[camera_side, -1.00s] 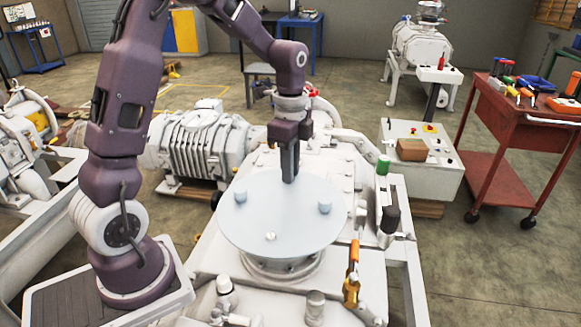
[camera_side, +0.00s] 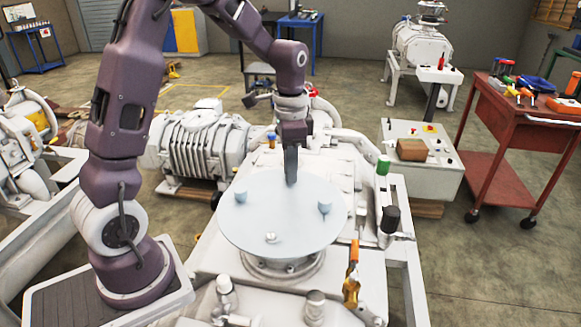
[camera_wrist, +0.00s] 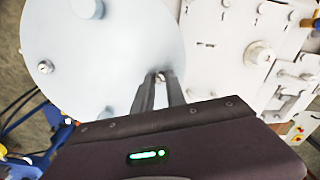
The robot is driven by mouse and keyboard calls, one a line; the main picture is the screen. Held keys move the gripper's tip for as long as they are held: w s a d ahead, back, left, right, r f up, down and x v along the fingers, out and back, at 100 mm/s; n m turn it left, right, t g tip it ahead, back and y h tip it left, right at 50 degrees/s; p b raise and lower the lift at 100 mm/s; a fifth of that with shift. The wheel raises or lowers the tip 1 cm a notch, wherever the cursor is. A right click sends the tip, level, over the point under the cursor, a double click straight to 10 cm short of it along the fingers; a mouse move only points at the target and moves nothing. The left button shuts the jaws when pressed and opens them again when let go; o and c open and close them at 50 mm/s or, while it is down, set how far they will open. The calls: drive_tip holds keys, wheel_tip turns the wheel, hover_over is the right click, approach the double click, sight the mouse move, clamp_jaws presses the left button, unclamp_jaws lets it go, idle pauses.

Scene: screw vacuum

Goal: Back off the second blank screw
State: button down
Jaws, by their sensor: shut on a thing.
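A pale blue-grey round plate (camera_side: 285,225) lies flat on the white machine; it fills the upper left of the wrist view (camera_wrist: 120,60). My gripper (camera_side: 291,183) points straight down at the plate's far edge. In the wrist view my gripper (camera_wrist: 161,76) is shut on a small metal screw head at the rim, mostly hidden between the fingertips. I take this as the second blank screw. Another silver screw (camera_side: 271,237) sits near the plate's front edge. It seems to be the screw (camera_wrist: 45,67) at the left in the wrist view.
Two short cylindrical knobs, one left (camera_side: 240,196) and one right (camera_side: 324,206), stand up from the plate. A yellow-orange handled fitting (camera_side: 351,275) and a black-capped post (camera_side: 389,219) stand at the right. A green-capped part (camera_side: 383,165) is behind them.

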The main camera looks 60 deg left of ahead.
drive_tip(key=n, duration=0.4)
drive_tip(key=shift+n, duration=0.3)
drive_tip(key=n, duration=0.3)
drive_tip(key=shift+n, duration=0.4)
drive_tip(key=n, duration=0.4)
drive_tip(key=shift+n, duration=1.7)
drive_tip(key=c, duration=1.3)
unclamp_jaws()
drive_tip(key=shift+c, duration=0.2)
